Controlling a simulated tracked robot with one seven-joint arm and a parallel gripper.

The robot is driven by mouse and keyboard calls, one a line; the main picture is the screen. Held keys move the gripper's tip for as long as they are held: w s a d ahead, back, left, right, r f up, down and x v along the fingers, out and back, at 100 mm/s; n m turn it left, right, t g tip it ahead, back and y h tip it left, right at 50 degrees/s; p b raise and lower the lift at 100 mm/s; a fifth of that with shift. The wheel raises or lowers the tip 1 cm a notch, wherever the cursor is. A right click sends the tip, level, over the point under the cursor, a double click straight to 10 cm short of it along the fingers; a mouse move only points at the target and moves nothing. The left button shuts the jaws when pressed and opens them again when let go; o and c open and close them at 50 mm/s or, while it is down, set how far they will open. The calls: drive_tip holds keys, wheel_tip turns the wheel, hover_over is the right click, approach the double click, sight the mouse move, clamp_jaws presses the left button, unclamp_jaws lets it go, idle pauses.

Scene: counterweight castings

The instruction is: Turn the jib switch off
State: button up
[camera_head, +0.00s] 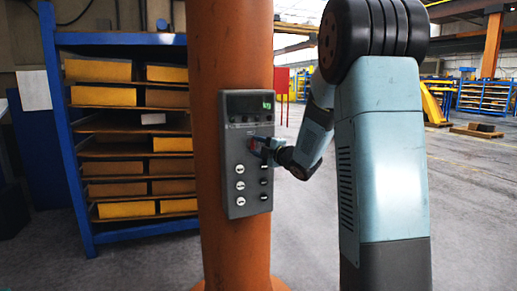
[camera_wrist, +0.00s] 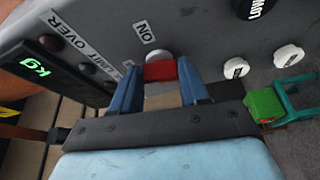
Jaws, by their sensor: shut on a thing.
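A grey control box (camera_head: 228,152) is fixed to an orange column in the head view. In the wrist view a red switch handle (camera_wrist: 160,71) stands out from the box face (camera_wrist: 200,28), below a small white label and an "ON" label (camera_wrist: 145,31). My gripper (camera_wrist: 159,82) has its two blue fingers on either side of the red handle, shut on it. In the head view my gripper (camera_head: 259,145) reaches the box's upper middle from the right. Its fingertips and the handle are too small there to tell the switch position.
White round buttons (camera_head: 240,185) sit below my gripper on the box. A green-lit display (camera_wrist: 38,68) and dark red lamp (camera_wrist: 50,43) are at the wrist view's left. The orange column (camera_head: 236,45) stands before a blue rack (camera_head: 62,120).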

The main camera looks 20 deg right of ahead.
drive_tip(key=shift+a+f+n+g, duration=0.15)
drive_tip(key=shift+n+g, duration=0.25)
drive_tip(key=shift+n, duration=0.5)
drive_tip(key=shift+s, duration=0.1)
drive_tip(key=o, duration=1.1)
drive_tip(key=shift+c, duration=0.2)
drive_tip(key=v, duration=1.3)
drive_tip(key=shift+s, duration=0.3)
